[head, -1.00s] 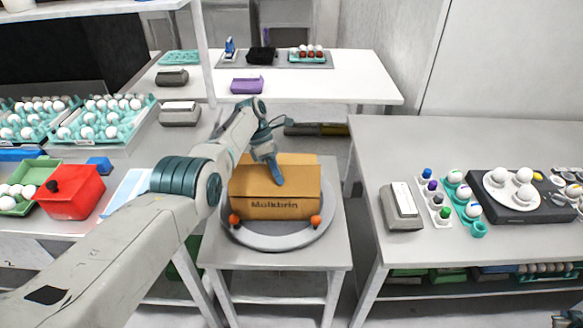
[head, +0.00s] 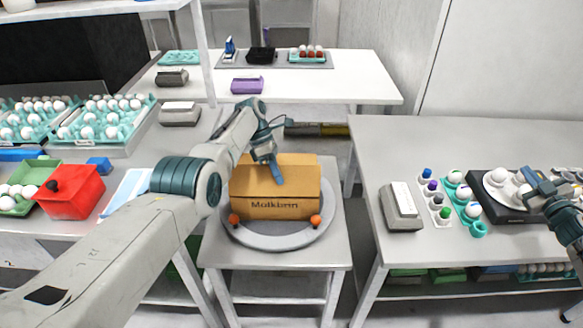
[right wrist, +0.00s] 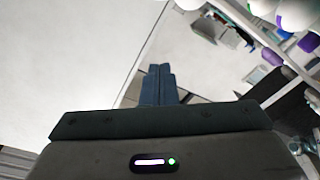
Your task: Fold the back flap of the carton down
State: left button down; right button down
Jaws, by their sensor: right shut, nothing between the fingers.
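The brown carton (head: 252,207), printed on its front, sits on a round grey turntable (head: 258,239). A lighter panel (head: 303,167) shows at its top and back; I cannot tell whether the back flap lies flat or leans up. My left gripper (head: 279,181) points down over the carton's top, its fingertips at or just above it. The fingers show as one narrow strip, so their gap is unclear. My right gripper (head: 528,174) is shut and empty above the right table; its closed fingers also show in the right wrist view (right wrist: 158,85).
Two orange balls (head: 234,220) (head: 316,221) sit on the turntable in front of the carton. Left are a red box (head: 75,195) and egg trays (head: 103,125). The right table (head: 440,140) holds a grey device (head: 401,206), coloured bottles and a dark scale. Its back half is clear.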

pick_arm(q)
jog(key=shift+f, duration=0.1)
pick_arm(e)
jog(key=w+a+r+n+g+y, duration=0.2)
jog(key=a+r+n+y, duration=0.25)
jog(key=a, duration=0.45)
jog(key=w+a+r+n+g+y, duration=0.2)
jog(key=a+r+n+y, duration=0.3)
jog(key=a, duration=0.5)
jog(key=w+a+r+n+g+y, duration=0.2)
jog(key=w+a+r+n+y, duration=0.15)
jog(key=a+r+n, duration=0.4)
jog(key=s+a+f+n+g+y, duration=0.1)
jog(key=s+a+f+g, duration=0.1)
jog(key=a+f, duration=0.45)
jog(key=s+a+f+n+g+y, duration=0.1)
jog(key=a+f+g, duration=0.25)
jog(key=a, duration=0.65)
jog(key=n+g, duration=0.2)
jog(key=g, duration=0.1)
send_over(291, 181)
jog(key=s, duration=0.1)
notch_tip(291, 181, down, 9)
jog(key=shift+s+r, duration=0.1)
jog(key=shift+r, duration=0.05)
jog(key=shift+w+f, duration=0.25)
jog(key=shift+w, duration=0.35)
